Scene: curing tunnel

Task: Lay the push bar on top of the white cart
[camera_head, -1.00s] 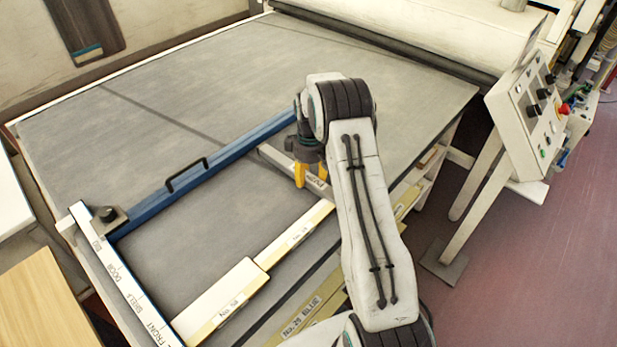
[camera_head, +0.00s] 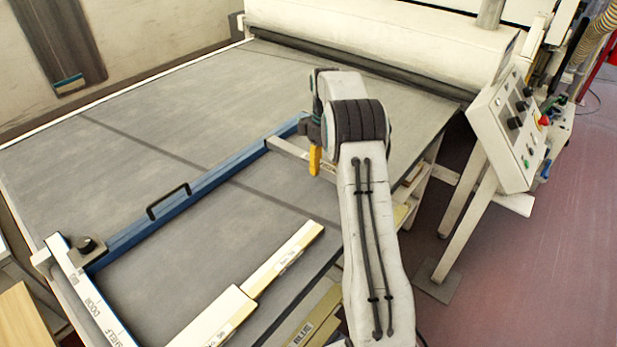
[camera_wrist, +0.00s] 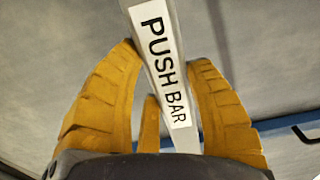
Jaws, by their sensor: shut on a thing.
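The push bar (camera_wrist: 165,70) is a thin pale-grey bar with a white label reading PUSH BAR, seen in the wrist view. My gripper (camera_wrist: 170,108) has yellow ribbed fingers on both sides of it and is shut on it. In the head view the push bar (camera_head: 291,152) runs from beside the blue rail to my gripper (camera_head: 315,160); its near part is hidden by my gripper and arm. I cannot tell whether it touches the table. The white cart cannot be made out for sure.
The wide grey table (camera_head: 130,130) carries a blue rail (camera_head: 195,195) with a black handle, a white labelled shelf bar (camera_head: 90,290) and cream stepped blocks (camera_head: 265,285). A white roller (camera_head: 390,45) stands behind. A control panel (camera_head: 508,125) stands right, beside clear reddish floor.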

